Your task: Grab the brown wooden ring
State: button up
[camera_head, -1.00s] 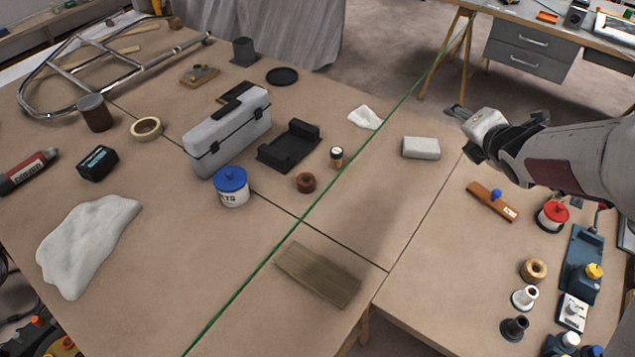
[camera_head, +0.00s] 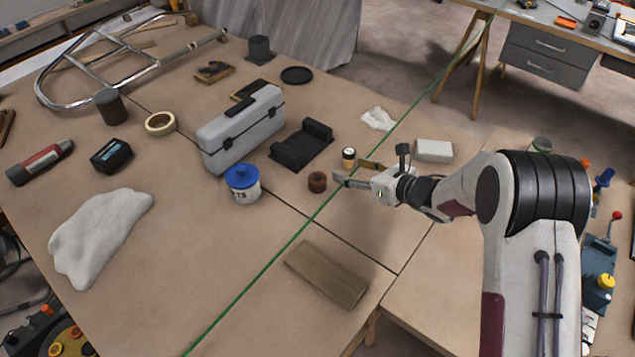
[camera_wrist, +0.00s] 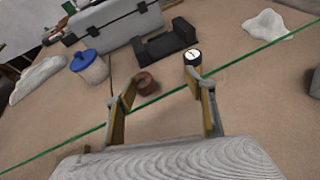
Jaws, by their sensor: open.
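The brown wooden ring (camera_head: 317,181) is a small, dark brown, thick ring lying on the tan table, left of the green line. My gripper (camera_head: 355,171) is open and empty, to the right of the ring with its fingers pointing left. In the wrist view the ring (camera_wrist: 147,84) shows just beyond the left fingertip, on its inner side, and that finger hides part of its left edge. The gripper (camera_wrist: 165,82) shows no contact with it that I can make out.
A small jar (camera_head: 348,157) stands just behind the ring, near the far finger; it also shows at the right fingertip in the wrist view (camera_wrist: 192,58). A blue-lidded tub (camera_head: 243,185), black tray (camera_head: 302,146) and grey toolbox (camera_head: 240,130) stand left. A wooden board (camera_head: 326,273) lies in front.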

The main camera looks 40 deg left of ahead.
aim_at(315, 179)
jog(key=s+a+f+n+g, duration=0.1)
jog(key=s, duration=0.1)
jog(key=s+a+f+n, duration=0.1)
jog(key=f, duration=0.1)
jog(key=shift+s+a+f+n+g+y, duration=0.2)
jog(key=shift+s+n+g+y, duration=0.1)
jog(key=shift+s+n+g, duration=0.1)
jog(key=shift+a, duration=0.1)
jog(key=shift+x, duration=1.2)
jog(key=shift+f, duration=0.1)
jog(key=shift+f+x, duration=0.1)
jog(key=shift+x, duration=1.2)
jog(key=shift+f+x, duration=0.15)
jog(key=shift+x, duration=1.1)
jog(key=shift+c, duration=0.3)
jog(key=c, duration=1.2)
